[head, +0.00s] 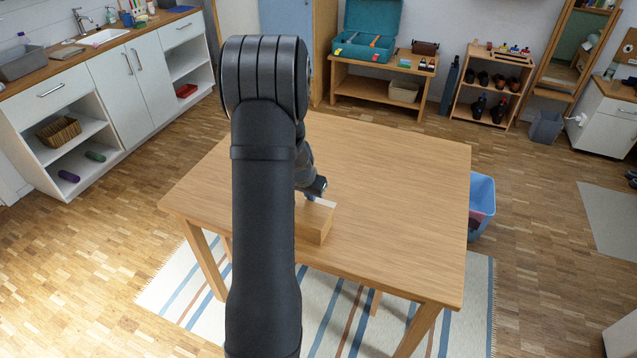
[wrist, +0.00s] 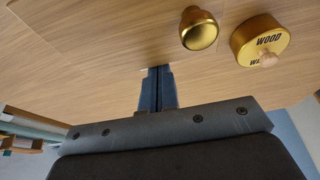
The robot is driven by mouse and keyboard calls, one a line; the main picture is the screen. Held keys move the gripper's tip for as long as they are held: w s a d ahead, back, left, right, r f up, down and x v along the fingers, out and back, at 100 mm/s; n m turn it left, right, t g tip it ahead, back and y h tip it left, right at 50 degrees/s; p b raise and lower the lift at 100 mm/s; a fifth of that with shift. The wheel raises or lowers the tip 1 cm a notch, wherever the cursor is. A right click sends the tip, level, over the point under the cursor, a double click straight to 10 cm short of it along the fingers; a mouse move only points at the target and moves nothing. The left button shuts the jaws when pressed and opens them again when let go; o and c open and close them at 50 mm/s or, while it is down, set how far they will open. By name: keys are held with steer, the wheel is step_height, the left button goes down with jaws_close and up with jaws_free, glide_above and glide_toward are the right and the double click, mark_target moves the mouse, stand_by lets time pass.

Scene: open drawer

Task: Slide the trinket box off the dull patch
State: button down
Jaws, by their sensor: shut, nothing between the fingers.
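My gripper (wrist: 157,72) is shut and empty in the wrist view, its dark fingertips close together just over or against a wooden surface. In the head view my gripper (head: 314,196) is low over the near part of the wooden table (head: 400,190), at a wooden box-like block (head: 312,222) with a pale top corner. I cannot tell if this block is the trinket box, or if the fingers touch it. I cannot make out the dull patch for certain.
In the wrist view a round brass knob-like piece (wrist: 199,29) and a gold tin marked WOOD (wrist: 248,36) are beyond the fingers, to the right. My arm hides the table's left part in the head view. The table's right side is clear. A blue bin (head: 482,200) stands beside it.

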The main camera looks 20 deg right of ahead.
steer(key=shift+s+a, duration=0.85)
steer(key=shift+a, duration=0.1)
steer(key=w+d, duration=0.2)
steer(key=d, duration=0.1)
steer(key=shift+w, duration=0.4)
steer(key=v, duration=1)
